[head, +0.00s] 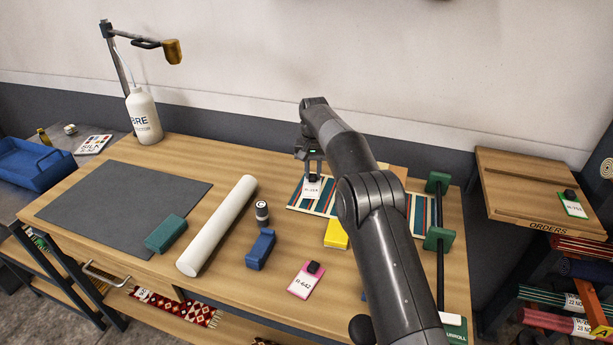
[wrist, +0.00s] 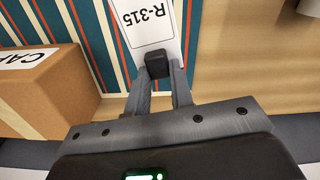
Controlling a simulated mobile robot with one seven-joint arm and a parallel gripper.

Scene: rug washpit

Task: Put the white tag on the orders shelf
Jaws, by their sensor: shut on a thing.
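The white tag (head: 312,189), with a black block at one end, is in my gripper (head: 313,174) over the striped rug near the back of the bench. In the wrist view the tag (wrist: 146,22) reads R-315, and my gripper (wrist: 158,72) is shut on its black block. I cannot tell how far it is above the rug. The orders shelf (head: 500,207) is a wooden top at the right, apart from my gripper. A green-edged tag (head: 571,206) with a black block lies on its right part.
A pink tag (head: 305,283), a blue block (head: 260,251), a yellow block (head: 336,235) and a white roll (head: 217,226) lie on the bench. A green-ended rail (head: 439,240) and my arm are between the tag and the shelf. The shelf's left part is bare.

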